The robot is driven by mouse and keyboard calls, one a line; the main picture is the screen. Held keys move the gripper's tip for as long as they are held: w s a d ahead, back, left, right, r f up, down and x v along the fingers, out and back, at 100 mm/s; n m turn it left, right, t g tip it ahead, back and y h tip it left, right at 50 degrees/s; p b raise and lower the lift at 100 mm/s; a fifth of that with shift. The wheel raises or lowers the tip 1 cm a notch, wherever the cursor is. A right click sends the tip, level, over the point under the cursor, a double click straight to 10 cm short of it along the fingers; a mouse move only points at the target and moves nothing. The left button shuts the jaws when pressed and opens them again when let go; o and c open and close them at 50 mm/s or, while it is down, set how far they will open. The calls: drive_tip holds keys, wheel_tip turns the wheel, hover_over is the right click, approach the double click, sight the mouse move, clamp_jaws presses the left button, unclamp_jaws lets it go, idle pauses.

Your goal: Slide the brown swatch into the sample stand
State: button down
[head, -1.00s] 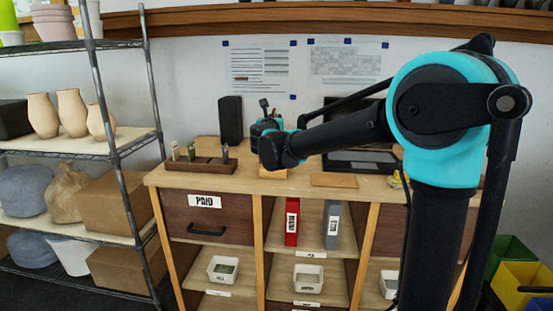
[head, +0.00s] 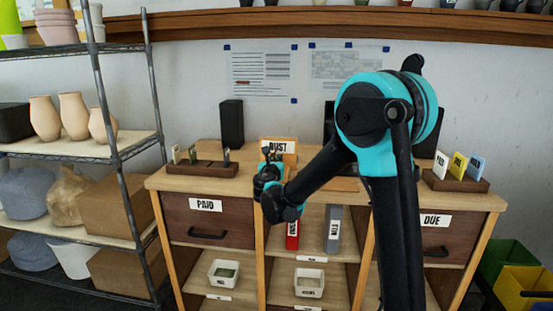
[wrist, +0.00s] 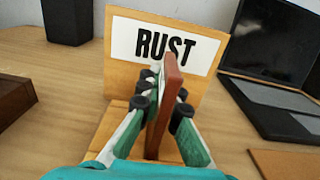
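The brown swatch (wrist: 168,85) is a thin reddish-brown slab held upright, leaning slightly, between the fingers of my gripper (wrist: 162,103) in the wrist view. The gripper is shut on it. Behind it stands a light wooden stand with a white RUST label (wrist: 122,85); the swatch overlaps the label's lower part. The swatch's lower end is in front of the stand's wooden base, and I cannot tell whether it touches or enters a slot. In the head view my gripper (head: 269,158) is just in front of the RUST stand (head: 290,146), and the swatch is hard to make out.
A dark rack with several swatches (head: 202,168) is left on the counter, another (head: 455,184) right. A black speaker (head: 231,122) stands at the back. A laptop (wrist: 275,75) and a flat brown board (wrist: 285,164) lie right of the stand. Counter between is clear.

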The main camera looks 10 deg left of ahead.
drive_tip(key=shift+f, duration=0.1)
drive_tip(key=c, duration=1.7)
unclamp_jaws()
drive_tip(key=shift+r, duration=0.2)
drive_tip(key=s, duration=1.2)
drive_tip(key=shift+a, duration=0.2)
